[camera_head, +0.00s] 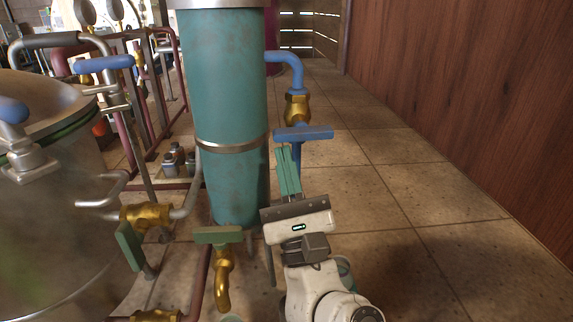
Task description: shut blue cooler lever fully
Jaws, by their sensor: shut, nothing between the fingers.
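The blue cooler lever (304,132) is a flat blue bar just below a brass valve (297,108) on a blue pipe. The pipe bends down from the right side of the tall teal cylinder (232,110). The lever lies roughly level across the pipe, with its longer part to the right. My gripper (287,150) is just below the lever's left end, its teal fingers together and pointing up. Nothing shows between the fingers. I cannot tell whether the fingertips touch the lever.
A green-handled brass tap (219,236) stands left of my gripper, and another green lever (129,246) is farther left. A second blue lever (104,64) is at upper left. A metal vessel (50,220) fills the left. Tiled floor (430,200) at right is clear up to the wooden wall (470,80).

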